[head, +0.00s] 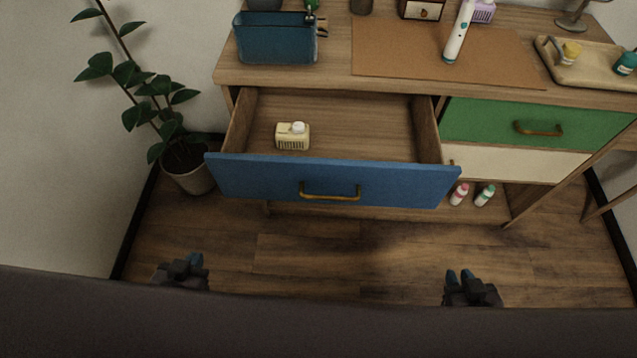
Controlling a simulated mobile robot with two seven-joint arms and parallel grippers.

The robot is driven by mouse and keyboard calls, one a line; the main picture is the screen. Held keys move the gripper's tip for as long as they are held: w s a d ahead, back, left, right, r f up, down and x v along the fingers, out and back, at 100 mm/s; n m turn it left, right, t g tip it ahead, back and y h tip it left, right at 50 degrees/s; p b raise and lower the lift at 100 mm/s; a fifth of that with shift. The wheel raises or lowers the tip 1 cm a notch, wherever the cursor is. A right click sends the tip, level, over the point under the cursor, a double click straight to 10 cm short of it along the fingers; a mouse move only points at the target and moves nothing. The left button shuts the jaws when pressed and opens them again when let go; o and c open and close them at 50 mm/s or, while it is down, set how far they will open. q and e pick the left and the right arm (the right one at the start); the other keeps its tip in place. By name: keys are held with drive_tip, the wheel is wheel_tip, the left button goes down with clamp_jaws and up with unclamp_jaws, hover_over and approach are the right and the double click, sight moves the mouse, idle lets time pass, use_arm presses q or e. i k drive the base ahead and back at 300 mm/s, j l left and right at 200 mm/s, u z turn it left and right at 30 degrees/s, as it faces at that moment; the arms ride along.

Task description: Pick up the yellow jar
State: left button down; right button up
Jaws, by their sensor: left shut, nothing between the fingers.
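A pale yellow container (292,138) with a white cap and a slatted front stands inside the open blue-fronted drawer (260,170), towards its left side. A small rounded yellow item (571,52) stands on the tray at the right of the dresser top; I cannot tell which of the two is the jar. My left gripper (186,264) is shut and empty, low in front of the drawer's left end. My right gripper (459,276) is low in front of the drawer's right end, apart from everything; its jaw gap is unclear.
The wooden tray (548,74) also holds a teal bottle (626,64). A white handheld device (458,32) stands on a brown mat (400,62). A blue bin (276,42) is at left. Two small bottles stand below the green drawer (500,122). A potted plant (188,168) is left.

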sight(571, 50)
drive_tip(key=i+l+u, duration=0.2)
drive_tip(key=l+u, duration=0.2)
drive_tip(key=l, duration=0.9)
drive_tip(key=l+u, duration=0.4)
drive_tip(key=l, duration=0.9)
